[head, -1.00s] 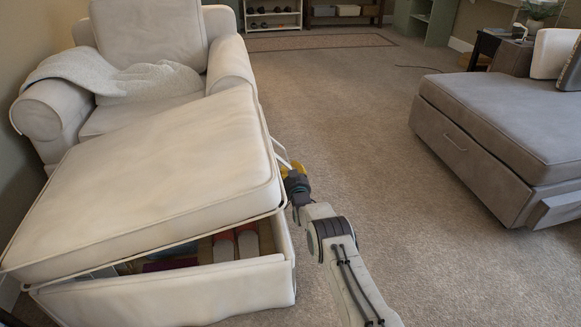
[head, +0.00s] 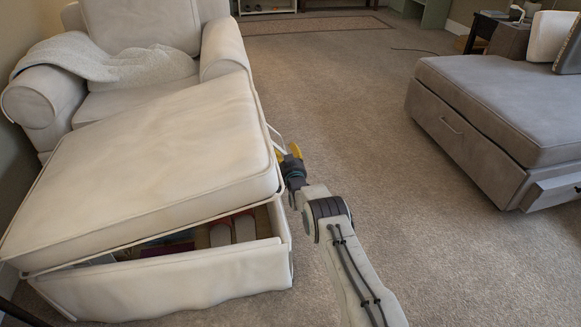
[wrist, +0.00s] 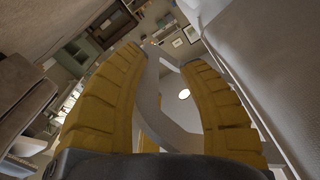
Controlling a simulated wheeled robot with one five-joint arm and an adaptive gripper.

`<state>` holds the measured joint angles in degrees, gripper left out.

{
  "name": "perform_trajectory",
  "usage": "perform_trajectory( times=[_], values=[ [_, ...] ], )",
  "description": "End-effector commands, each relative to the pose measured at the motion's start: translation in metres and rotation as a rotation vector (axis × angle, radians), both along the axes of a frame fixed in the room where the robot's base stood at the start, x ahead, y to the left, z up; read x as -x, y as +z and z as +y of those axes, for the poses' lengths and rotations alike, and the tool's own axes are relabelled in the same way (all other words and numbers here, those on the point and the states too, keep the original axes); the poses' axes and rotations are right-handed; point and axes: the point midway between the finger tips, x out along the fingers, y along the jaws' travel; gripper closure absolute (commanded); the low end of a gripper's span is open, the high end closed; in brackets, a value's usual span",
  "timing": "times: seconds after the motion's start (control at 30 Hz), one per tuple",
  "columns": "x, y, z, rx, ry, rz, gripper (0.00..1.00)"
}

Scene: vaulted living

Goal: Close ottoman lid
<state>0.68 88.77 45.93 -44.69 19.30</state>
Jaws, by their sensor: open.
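The cream ottoman lid (head: 140,175) is tilted, raised on its right side above the ottoman box (head: 170,280). A wedge-shaped gap at the front shows items stored inside. A pale bar (head: 274,133) sticks out at the lid's right side. My gripper (head: 288,153) is beside that side, its yellow fingers partly hidden behind the lid. In the wrist view my gripper (wrist: 170,85) has its fingers spread apart. A pale curved bar (wrist: 150,95) runs between them; I cannot tell whether they touch it. The cream surface (wrist: 260,70) is close on the right.
A cream armchair (head: 145,30) with a throw blanket (head: 100,62) stands behind the ottoman. A grey sofa piece (head: 500,110) with a drawer is at the right. Open carpet (head: 350,120) lies between them.

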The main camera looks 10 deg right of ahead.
Motion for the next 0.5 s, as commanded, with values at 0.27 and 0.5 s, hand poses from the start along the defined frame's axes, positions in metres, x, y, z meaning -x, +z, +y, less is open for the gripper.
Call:
perform_trajectory(
  times=[0.27, 0.5],
  values=[
    [0.018, 0.001, 0.000, 0.000, 0.000, 0.001, 0.65],
    [0.040, 0.000, 0.001, 0.000, 0.001, 0.002, 0.65]
  ],
)
